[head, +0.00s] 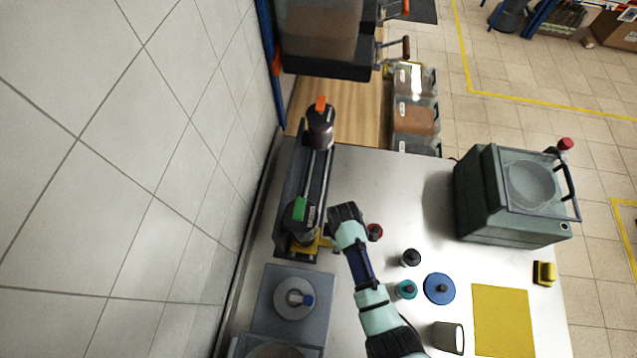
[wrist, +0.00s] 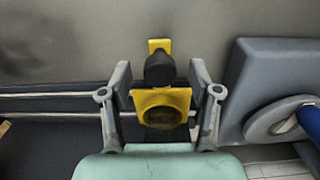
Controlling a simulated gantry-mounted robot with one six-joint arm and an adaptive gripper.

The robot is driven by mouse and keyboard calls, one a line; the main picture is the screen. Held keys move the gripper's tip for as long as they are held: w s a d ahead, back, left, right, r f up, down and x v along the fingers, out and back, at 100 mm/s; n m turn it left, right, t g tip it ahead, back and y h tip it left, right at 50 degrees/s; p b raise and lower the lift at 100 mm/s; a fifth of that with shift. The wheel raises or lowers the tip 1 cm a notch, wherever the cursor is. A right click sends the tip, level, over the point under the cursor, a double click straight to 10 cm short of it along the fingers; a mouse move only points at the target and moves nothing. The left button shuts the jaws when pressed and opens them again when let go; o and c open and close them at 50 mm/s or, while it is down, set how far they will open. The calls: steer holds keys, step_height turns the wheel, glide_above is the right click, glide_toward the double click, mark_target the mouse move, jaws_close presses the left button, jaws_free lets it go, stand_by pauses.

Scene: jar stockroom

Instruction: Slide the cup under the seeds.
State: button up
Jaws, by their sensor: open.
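A two-rod rail unit (head: 318,180) lies along the wall side of the table, with a green marker near its lower end and an orange one at its upper end. A yellow piece (head: 316,247) sits at the lower end. In the wrist view it is a yellow square block with a round cup-like opening (wrist: 160,96) and a black knob (wrist: 159,68) beyond. My gripper (wrist: 160,78) is open, one finger on each side of the yellow piece; contact is unclear. A grey cup (head: 448,337) stands apart at the table's front. Brown seed-like contents show in a hopper (head: 318,28) at the top.
A grey unit with a round disc and blue knob (head: 294,298) stands below the rail. Small jars and lids, such as a blue lid (head: 438,287), lie right of my arm. A green boxy machine (head: 505,195) stands at right. A yellow mat (head: 505,318) lies at front right.

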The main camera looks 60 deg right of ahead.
steer(key=shift+r, duration=2.1)
